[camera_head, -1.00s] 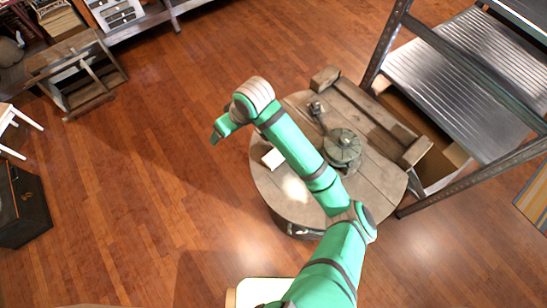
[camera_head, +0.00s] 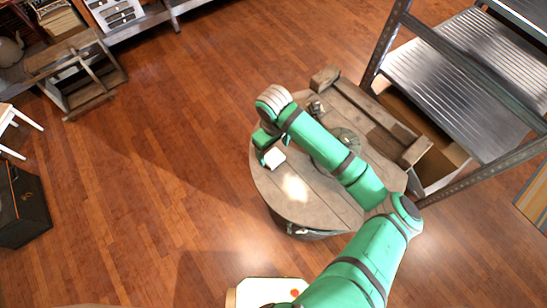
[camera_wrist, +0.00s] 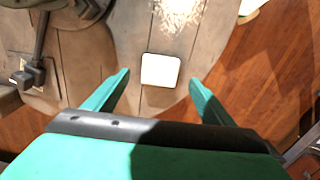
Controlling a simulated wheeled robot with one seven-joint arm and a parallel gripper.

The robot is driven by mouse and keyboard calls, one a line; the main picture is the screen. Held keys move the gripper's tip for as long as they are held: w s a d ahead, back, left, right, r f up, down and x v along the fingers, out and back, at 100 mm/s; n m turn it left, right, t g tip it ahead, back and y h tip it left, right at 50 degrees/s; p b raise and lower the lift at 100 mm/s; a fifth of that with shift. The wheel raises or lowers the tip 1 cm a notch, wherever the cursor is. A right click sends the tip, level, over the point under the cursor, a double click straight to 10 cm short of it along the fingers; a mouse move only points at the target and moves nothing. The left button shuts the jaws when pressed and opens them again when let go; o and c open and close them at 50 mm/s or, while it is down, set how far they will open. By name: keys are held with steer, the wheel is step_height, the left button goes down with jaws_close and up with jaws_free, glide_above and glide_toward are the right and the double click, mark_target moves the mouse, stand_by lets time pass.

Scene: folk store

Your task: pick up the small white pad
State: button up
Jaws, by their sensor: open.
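The small white pad (camera_head: 274,158) lies flat on the round wooden table (camera_head: 306,204), near its left edge. In the wrist view the pad (camera_wrist: 160,70) is a pale square with rounded corners, lying beyond the fingertips and roughly midway between them. My gripper (camera_wrist: 160,82) is open and empty, its two green fingers spread wider than the pad. In the head view my gripper (camera_head: 262,150) is just left of the pad, above the table's left edge. The pad looks apart from both fingers.
A round dark object (camera_head: 347,137) on the table is partly hidden behind my arm. A small dark metal item (camera_head: 316,107) sits near the back; it also shows in the wrist view (camera_wrist: 32,73). A wooden bench-like frame (camera_head: 375,115) and metal shelving (camera_head: 455,75) stand right.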

mark_target(273, 157)
step_height(273, 157, down, 4)
steer(key=shift+w+f, duration=0.15)
steer(key=shift+f, duration=0.35)
steer(key=c, duration=1.1)
